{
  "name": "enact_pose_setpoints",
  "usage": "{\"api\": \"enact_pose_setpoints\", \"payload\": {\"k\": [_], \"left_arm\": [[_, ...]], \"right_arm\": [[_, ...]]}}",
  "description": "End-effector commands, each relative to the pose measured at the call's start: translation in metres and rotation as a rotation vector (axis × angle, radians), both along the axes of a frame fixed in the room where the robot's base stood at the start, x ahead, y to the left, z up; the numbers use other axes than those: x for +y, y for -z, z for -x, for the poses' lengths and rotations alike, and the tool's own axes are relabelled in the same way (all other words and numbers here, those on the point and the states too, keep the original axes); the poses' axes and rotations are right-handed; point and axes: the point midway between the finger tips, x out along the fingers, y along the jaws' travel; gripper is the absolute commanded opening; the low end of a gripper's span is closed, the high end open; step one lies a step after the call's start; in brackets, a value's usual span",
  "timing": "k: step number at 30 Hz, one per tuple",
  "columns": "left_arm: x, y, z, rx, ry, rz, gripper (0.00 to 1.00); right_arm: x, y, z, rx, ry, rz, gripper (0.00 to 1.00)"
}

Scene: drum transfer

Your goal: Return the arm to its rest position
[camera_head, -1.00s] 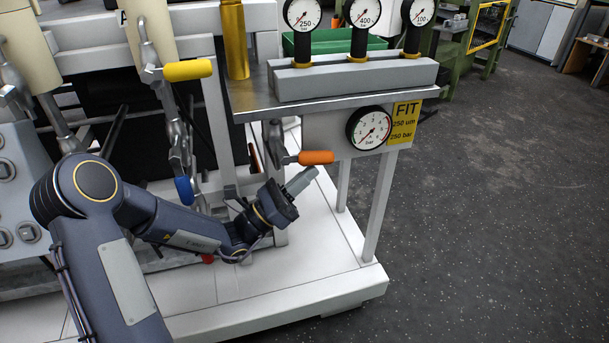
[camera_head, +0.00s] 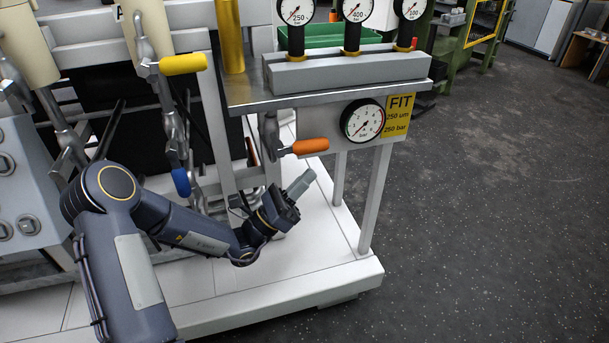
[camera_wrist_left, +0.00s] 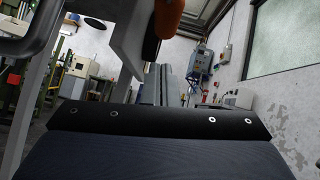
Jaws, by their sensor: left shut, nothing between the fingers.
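My left arm comes in from the left in the head view, bent at its dark joint, and reaches right over the white platform (camera_head: 300,270). My left gripper (camera_head: 302,184) is at its end, pointing up and right, shut and empty. It is below the orange-handled valve (camera_head: 311,146) and apart from it, left of the stand's legs. In the left wrist view a dark part of my own wrist fills the bottom, and the orange handle (camera_wrist_left: 171,15) shows at the top. My right gripper is not in view.
A shelf (camera_head: 345,70) with several upright gauges stands above the gripper. A pressure dial (camera_head: 362,120) and yellow FIT sign (camera_head: 397,117) hang below it. Yellow (camera_head: 183,64) and blue (camera_head: 181,182) valve handles are near the forearm. Open dark floor (camera_head: 480,220) lies right.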

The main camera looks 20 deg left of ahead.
Motion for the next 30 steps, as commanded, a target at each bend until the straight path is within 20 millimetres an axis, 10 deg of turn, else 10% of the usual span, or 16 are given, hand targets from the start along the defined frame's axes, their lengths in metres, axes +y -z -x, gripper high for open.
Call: {"api": "enact_pose_setpoints", "payload": {"k": [20, 26, 30], "left_arm": [[0.051, 0.072, 0.052, 0.007, 0.002, -0.004, 0.0], [0.023, 0.046, 0.07, -0.071, 0.114, -0.165, 0.0], [-0.02, 0.017, 0.115, -0.223, 0.3, -0.479, 0.0]], "right_arm": [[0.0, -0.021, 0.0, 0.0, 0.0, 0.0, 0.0], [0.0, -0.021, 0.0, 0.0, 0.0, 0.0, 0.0], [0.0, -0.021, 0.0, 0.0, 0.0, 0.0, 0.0]]}}
